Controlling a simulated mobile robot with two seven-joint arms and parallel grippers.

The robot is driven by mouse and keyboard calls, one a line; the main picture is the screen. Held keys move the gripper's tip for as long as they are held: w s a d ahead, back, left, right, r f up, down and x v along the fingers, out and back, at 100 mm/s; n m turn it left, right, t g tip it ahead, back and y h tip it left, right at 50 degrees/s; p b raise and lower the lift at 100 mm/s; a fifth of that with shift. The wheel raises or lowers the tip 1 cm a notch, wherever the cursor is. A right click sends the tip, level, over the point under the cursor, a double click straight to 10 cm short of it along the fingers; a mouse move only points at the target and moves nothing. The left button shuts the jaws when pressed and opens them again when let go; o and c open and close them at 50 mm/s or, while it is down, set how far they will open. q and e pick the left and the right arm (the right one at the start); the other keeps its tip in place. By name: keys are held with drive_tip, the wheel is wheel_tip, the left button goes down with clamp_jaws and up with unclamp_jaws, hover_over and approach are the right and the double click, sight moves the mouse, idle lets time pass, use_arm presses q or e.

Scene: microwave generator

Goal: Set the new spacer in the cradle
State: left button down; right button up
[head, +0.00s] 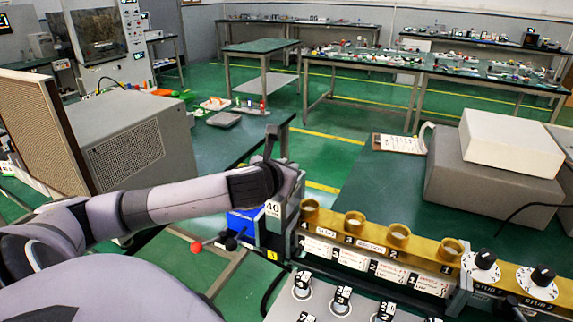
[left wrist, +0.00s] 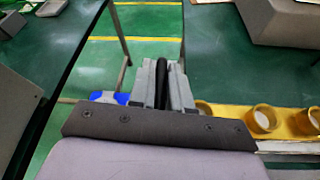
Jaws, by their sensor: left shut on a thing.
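My left gripper (head: 285,170) is at the left end of a brass rail (head: 375,246), above a block with a "40" label (head: 273,209). In the left wrist view its grey fingers (left wrist: 162,85) are closed around a narrow black upright piece (left wrist: 161,80). In the head view a dark upright part (head: 270,142) rises at the gripper. I cannot tell whether the held piece is the new spacer. The cradle cannot be told apart for certain; my gripper and arm hide part of the area below. My right gripper is not in view.
Several brass rings (head: 398,232) stand on the rail, above white labelled plates. Black knobs (head: 484,259) are at the right. A blue box (head: 243,222) and a red ball knob (head: 196,247) lie below my arm. A white box (head: 512,141) tops a grey case on the right bench.

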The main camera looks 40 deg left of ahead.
sight(275, 202)
use_arm(q)
drive_tip(key=shift+f+b, duration=0.8)
drive_tip(key=shift+f, duration=0.85)
drive_tip(key=shift+w+f+b, duration=0.1)
drive_tip(key=shift+f+b, duration=0.45)
drive_tip(key=shift+f, duration=1.25)
drive_tip(key=c, duration=1)
unclamp_jaws()
drive_tip(key=shift+f, duration=0.4)
drive_tip(key=shift+r+v, duration=0.15)
drive_tip(key=shift+v, duration=1.75)
drive_tip(key=shift+r+v, duration=0.1)
drive_tip(key=shift+v, duration=1.8)
drive_tip(key=shift+w+a, duration=0.1)
drive_tip(key=shift+w, duration=0.05)
